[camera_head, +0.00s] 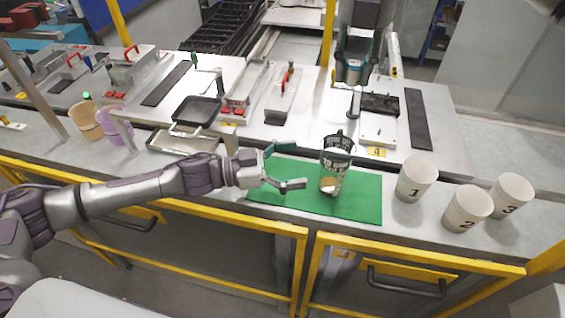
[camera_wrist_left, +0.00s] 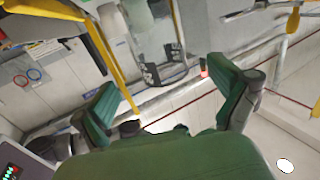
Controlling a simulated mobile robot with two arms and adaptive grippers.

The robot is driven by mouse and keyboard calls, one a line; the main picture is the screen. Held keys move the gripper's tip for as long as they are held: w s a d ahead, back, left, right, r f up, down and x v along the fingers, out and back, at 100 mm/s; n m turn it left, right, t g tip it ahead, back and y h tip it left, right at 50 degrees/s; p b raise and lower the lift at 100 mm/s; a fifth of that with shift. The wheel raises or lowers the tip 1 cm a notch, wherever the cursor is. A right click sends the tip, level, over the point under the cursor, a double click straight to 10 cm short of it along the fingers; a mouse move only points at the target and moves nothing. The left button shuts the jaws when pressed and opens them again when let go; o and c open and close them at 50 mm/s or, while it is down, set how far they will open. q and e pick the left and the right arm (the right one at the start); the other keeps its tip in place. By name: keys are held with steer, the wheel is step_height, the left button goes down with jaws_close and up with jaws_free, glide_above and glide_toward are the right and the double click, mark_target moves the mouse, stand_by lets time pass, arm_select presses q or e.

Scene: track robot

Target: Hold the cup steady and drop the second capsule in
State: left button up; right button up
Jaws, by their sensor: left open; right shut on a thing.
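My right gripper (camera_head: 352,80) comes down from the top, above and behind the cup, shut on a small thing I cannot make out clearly.
Pale cups numbered 1 (camera_head: 416,181), 2 (camera_head: 466,210) and 3 (camera_head: 508,196) stand right of the mat. A black tray (camera_head: 197,110), tan cups (camera_head: 84,124) and purple cups (camera_head: 116,127) are at the left. A fixture with a yellow tag 4 (camera_head: 376,152) lies behind the cup.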

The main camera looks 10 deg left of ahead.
mark_target(322, 160)
arm_select(q)
steer(key=x, duration=0.8)
steer(key=shift+d, duration=0.3)
steer(key=shift+w, duration=0.1)
steer(key=c, duration=1.4)
arm_select(e)
step_height(322, 160, down, 8)
steer(key=shift+f, duration=0.1)
